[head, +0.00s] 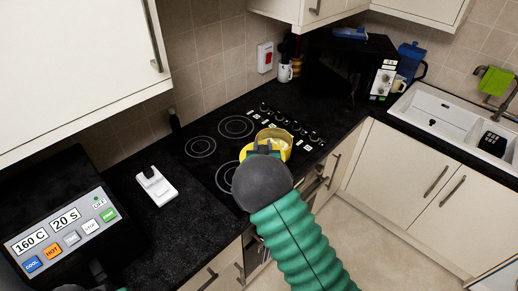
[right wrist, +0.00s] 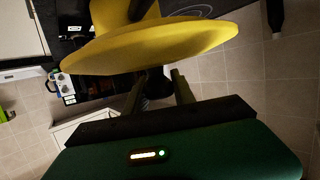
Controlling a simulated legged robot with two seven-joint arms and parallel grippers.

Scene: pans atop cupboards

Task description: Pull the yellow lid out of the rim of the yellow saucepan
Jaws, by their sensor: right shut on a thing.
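The yellow saucepan (head: 272,134) stands on the black hob in the head view, its pale inside partly showing. My right gripper (head: 264,149) is at its near side and covers part of it. In the right wrist view the yellow lid (right wrist: 165,45) spans the top, seen nearly edge-on. My right gripper (right wrist: 158,92) is shut on the lid's dark knob (right wrist: 157,82), between its two fingers. More yellow, likely the saucepan (right wrist: 112,14), shows behind the lid. Whether lid and rim touch is hidden. Dark and green parts at the bottom left seem to be my left arm; its jaws cannot be made out.
The hob (head: 205,135) has bare rings left of the saucepan and knobs behind it. A black microwave (head: 345,70) and white mug (head: 285,72) stand farther back. The sink (head: 450,118) is at right.

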